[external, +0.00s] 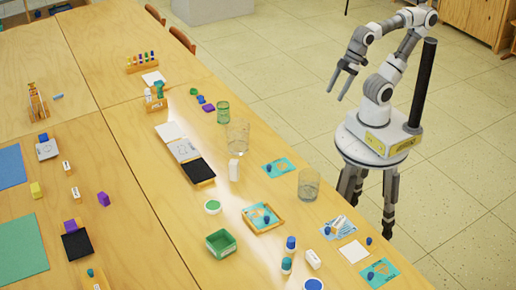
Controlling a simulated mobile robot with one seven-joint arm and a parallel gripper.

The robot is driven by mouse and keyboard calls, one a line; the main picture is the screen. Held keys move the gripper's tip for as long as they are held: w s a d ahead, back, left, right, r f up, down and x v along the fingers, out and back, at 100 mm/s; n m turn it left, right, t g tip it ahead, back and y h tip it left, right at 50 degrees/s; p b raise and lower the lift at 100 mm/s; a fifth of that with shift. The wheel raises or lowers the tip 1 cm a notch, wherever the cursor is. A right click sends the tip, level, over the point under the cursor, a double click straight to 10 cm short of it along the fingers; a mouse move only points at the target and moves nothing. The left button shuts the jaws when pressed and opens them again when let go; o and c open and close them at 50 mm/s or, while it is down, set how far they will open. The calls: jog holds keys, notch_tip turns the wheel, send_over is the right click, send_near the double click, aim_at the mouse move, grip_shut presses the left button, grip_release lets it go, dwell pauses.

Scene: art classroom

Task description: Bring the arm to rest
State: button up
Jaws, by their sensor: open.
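My arm (385,60) stands at the right, on my base beside the table's long right edge. It is folded up with the elbow raised. My gripper (338,91) hangs over the floor between my base and the table, pointing down and to the left. Its two fingers are apart with nothing between them. It touches nothing.
The wooden table (150,215) fills the left and middle. Near its right edge stand a clear glass (308,184), another glass (237,138), a green cup (223,113), a green tray (221,243) and several cards. The floor (290,50) behind my arm is clear.

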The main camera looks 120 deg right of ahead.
notch_tip(320, 180, up, 12)
jog(key=p, duration=1.2)
jog(key=shift+w, duration=0.2)
